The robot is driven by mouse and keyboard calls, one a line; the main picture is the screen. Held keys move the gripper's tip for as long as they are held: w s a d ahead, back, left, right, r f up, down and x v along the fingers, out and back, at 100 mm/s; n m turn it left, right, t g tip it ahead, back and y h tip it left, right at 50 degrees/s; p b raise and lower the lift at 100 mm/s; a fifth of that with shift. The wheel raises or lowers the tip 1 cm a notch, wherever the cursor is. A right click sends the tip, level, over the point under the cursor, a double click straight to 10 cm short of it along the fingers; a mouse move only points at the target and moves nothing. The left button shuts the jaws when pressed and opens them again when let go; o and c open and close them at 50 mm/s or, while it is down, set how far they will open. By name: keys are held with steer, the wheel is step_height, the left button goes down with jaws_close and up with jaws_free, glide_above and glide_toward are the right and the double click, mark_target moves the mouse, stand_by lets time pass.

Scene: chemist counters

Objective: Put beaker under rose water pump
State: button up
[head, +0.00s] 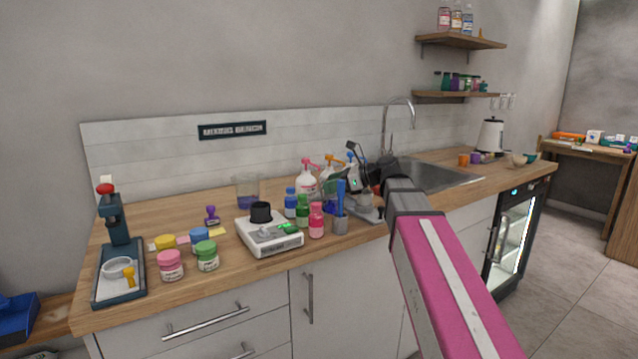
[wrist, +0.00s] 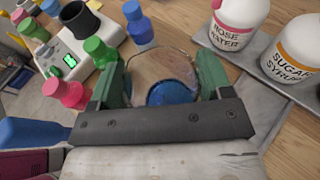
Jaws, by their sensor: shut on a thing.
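My gripper (wrist: 158,84) is shut on a clear beaker (wrist: 160,64) in the wrist view, with a green finger on each side. A blue round patch shows in or through the glass; I cannot tell which. The rose water bottle (wrist: 238,22), white with a pink collar, stands beyond the beaker to the upper right, apart from it. In the head view the rose water pump (head: 309,163) has a pink top and stands behind small bottles. My gripper (head: 357,183) is right of it there, and the held beaker is mostly hidden.
The sugar syrup bottle (wrist: 295,48) stands right of the rose water on a grey slab (wrist: 283,110). Small blue (head: 291,203), green (head: 302,210) and pink (head: 316,220) bottles and a white scale (head: 269,238) crowd the left side. The sink (head: 435,176) lies right.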

steer(key=shift+w+a+f, duration=0.1)
steer(key=shift+w+f, duration=0.1)
steer(key=shift+f, duration=0.05)
steer(key=shift+w+a+f, duration=0.2)
steer(key=shift+w+a, duration=0.55)
steer(key=shift+w, duration=0.25)
steer(key=shift+w+a+f, duration=0.15)
steer(key=shift+w+a, duration=0.6)
steer(key=shift+w, duration=0.25)
steer(key=shift+w+a+f, duration=0.2)
steer(key=shift+w+a, duration=0.55)
steer(key=shift+w, duration=0.25)
steer(key=shift+f, duration=0.15)
steer(key=o, duration=1.3)
steer(key=shift+c, duration=0.2)
steer(key=shift+d+r, duration=0.1)
steer(key=shift+r, duration=0.1)
steer(key=v, duration=1.2)
